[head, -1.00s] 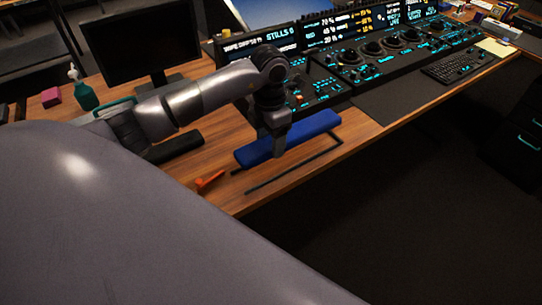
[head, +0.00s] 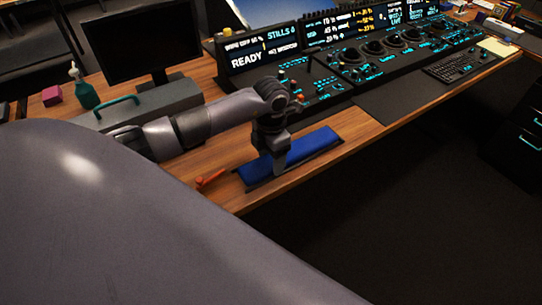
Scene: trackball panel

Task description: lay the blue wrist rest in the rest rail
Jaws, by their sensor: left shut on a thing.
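The blue wrist rest (head: 312,147) lies along the front of the wooden desk, over the dark rest rail (head: 314,160). The rail's thin dark edge shows along the rest's front side. The rest looks level and lined up with the rail; whether it is fully seated I cannot tell. My left gripper (head: 279,170) points down at the middle of the rest and is shut on it, hiding part of its top. My right gripper is not in view.
An orange object (head: 210,180) lies just left of the rail. Behind stand the lit control panel (head: 390,50), a monitor (head: 143,42), a grey case with a green handle (head: 165,100) and a green bottle (head: 86,95). A keyboard (head: 458,66) is at right.

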